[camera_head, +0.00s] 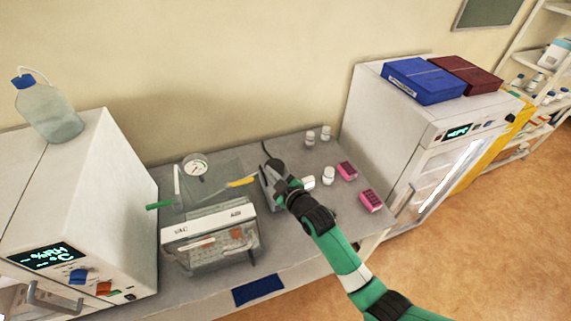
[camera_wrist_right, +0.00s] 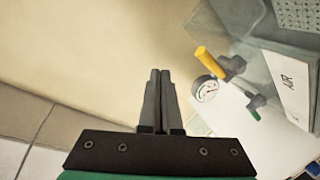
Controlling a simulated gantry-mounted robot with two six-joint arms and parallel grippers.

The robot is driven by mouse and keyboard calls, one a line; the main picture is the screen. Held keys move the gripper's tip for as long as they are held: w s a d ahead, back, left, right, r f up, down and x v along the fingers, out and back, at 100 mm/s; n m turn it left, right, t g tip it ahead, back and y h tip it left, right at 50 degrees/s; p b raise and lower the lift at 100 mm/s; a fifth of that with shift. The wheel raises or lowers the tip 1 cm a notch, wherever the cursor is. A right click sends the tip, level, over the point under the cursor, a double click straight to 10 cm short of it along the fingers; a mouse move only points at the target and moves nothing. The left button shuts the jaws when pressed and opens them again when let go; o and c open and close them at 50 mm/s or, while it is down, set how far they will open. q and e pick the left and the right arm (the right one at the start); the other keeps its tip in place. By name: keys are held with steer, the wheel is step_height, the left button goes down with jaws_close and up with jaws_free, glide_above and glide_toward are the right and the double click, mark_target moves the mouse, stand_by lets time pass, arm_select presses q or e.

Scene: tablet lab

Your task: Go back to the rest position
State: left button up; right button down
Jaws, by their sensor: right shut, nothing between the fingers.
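My right arm, green and black, comes in from the lower right in the head view. Its gripper (camera_head: 277,180) is over the bench, to the right of the vacuum unit with the yellow handle. In the wrist view the two dark fingers (camera_wrist_right: 160,78) are pressed together with nothing between them. In the head view the gripper overlaps a small grey device (camera_head: 266,182), which it partly hides. I cannot tell whether they touch. My left gripper is in neither view.
The vacuum unit (camera_head: 208,218) has a gauge (camera_head: 195,167) and green and yellow handles. White bottles (camera_head: 328,176) and pink racks (camera_head: 370,200) stand right of the gripper. A white oven (camera_head: 75,215) is left, a cabinet (camera_head: 405,112) right. A blue pad (camera_head: 258,290) lies at the front edge.

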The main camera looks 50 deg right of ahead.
steer(key=s+d, duration=0.1)
steer(key=d, duration=0.1)
steer(key=s+d+r+b, duration=0.1)
steer(key=shift+s+d, duration=0.4)
